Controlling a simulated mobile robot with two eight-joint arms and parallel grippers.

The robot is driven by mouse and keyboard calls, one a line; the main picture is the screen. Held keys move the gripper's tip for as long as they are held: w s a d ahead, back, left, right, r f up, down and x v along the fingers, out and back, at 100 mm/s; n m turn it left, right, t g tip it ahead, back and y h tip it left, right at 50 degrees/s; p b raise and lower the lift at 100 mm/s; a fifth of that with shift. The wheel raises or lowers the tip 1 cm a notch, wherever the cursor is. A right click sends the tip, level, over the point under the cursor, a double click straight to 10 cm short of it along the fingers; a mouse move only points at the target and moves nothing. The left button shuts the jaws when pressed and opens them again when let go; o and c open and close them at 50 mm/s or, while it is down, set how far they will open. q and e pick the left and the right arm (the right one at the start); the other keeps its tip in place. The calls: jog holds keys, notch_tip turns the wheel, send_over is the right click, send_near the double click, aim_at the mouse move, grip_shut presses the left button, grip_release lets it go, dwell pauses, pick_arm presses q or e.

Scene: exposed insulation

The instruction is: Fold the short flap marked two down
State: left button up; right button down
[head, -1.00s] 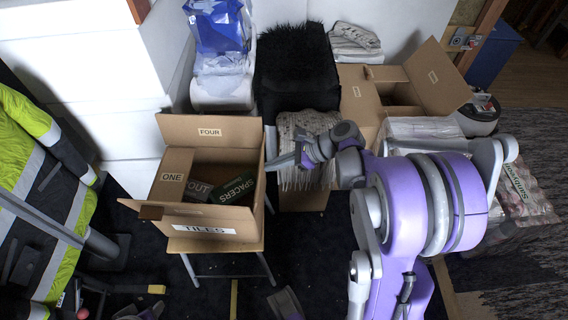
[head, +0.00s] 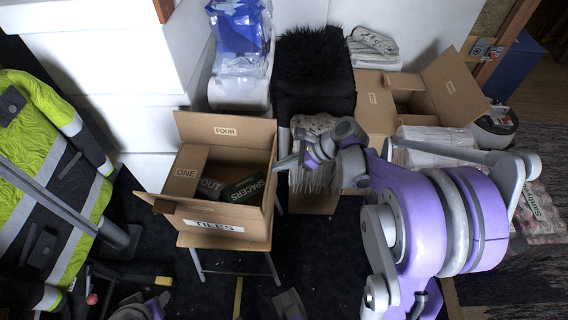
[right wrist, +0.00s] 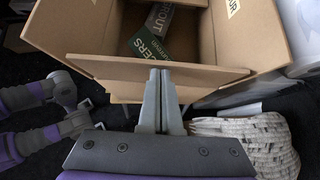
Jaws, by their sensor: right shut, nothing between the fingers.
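The open cardboard box (head: 225,232) has a TILES label on its front. Its back flap marked FOUR (head: 245,137) stands up. The panel marked ONE (head: 184,185) is at the left of the opening. No mark reading two is legible. The box's right-hand flap shows nearly edge-on in the head view, and a plain flap (right wrist: 110,69) lies nearest my fingers in the right wrist view. My right gripper (head: 278,163) is shut and empty at the box's right side. Its fingertips (right wrist: 160,72) overlap that near flap's edge; contact is unclear. My left gripper is not clearly in view.
A dark SPACERS pack (head: 243,188) and another pack lie inside the box. The box rests on a small stand (head: 233,262). A black furry stool (head: 313,85) and a second open box (head: 450,88) stand behind and right. A hi-vis garment (head: 40,180) is at left.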

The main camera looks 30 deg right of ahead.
jog(key=w+a+f+g+h, duration=0.1)
jog(key=w+a+g+h, duration=0.1)
jog(key=a+h, duration=0.1)
jog(key=w+a+f+g+h, duration=0.2)
jog(key=w+a+g+h, duration=0.1)
jog(key=a, duration=0.1)
jog(key=w+a+f+g+h, duration=0.1)
jog(key=w+a+g+h, duration=0.1)
jog(key=w+a+h, duration=0.1)
jog(key=shift+w+a+f+g+h, duration=0.1)
jog(key=shift+a+f+g+h, duration=0.2)
jog(key=shift+a+f+h, duration=0.15)
jog(key=shift+w+a+f+b, duration=0.2)
jog(key=shift+a+f+b, duration=0.15)
jog(key=shift+f, duration=0.3)
jog(key=shift+w+a+f+b, duration=0.2)
jog(key=shift+f+b, duration=0.15)
jog(key=shift+f, duration=0.25)
pick_arm(q)
jog(key=shift+w+a+f, duration=0.3)
jog(key=shift+a+f, duration=0.15)
jog(key=shift+f, duration=0.15)
pick_arm(e)
jog(key=shift+s+d, duration=0.1)
